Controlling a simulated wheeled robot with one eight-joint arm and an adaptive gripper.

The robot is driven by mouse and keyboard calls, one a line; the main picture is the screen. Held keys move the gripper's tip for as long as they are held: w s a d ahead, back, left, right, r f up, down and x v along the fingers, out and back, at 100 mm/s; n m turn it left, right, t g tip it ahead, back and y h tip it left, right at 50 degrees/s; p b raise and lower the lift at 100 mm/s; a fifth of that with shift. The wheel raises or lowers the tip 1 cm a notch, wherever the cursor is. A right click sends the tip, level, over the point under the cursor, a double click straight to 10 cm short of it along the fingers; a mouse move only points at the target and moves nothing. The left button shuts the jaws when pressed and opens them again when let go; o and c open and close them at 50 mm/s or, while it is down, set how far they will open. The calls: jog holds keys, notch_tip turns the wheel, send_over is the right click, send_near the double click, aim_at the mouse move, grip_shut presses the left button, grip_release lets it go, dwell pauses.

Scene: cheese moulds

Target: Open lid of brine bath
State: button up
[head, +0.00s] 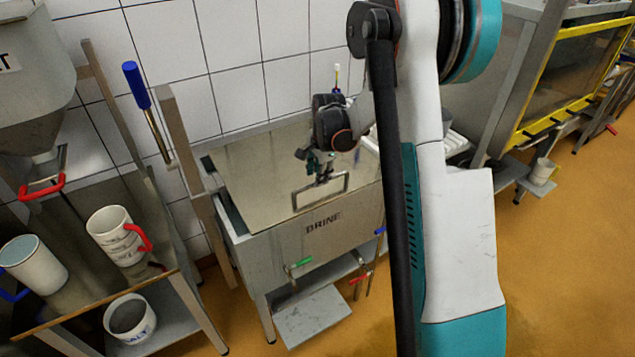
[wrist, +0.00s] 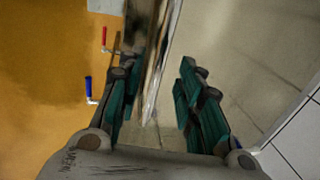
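The brine bath (head: 325,237) is a steel tank marked "BRINE" against the tiled wall. Its flat metal lid (head: 255,180) lies across the top and looks closed. A rectangular frame handle (head: 298,200) stands up near the lid's front edge. My gripper (head: 322,172) is at the handle's upper bar, with its fingers pointing down. In the wrist view, my gripper (wrist: 156,75) has its two green-and-black fingers apart, and a shiny metal bar (wrist: 155,70), apparently the handle, runs between them. A gap shows beside the right finger; contact at the left finger is unclear.
A shelf stand (head: 70,300) with mugs (head: 115,228) and a salt bucket (head: 130,318) is at left. Valve handles (head: 300,263) project from the bath's front above a low step (head: 312,315). The orange floor is open in front. My arm hides the bath's right part.

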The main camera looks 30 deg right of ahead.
jog(key=shift+w+f+b, duration=0.15)
jog(key=shift+f, duration=0.55)
jog(key=shift+w+f+b, duration=0.1)
jog(key=shift+f+b, duration=0.05)
jog(key=shift+f, duration=0.55)
grip_shut()
jog(key=shift+r, duration=0.15)
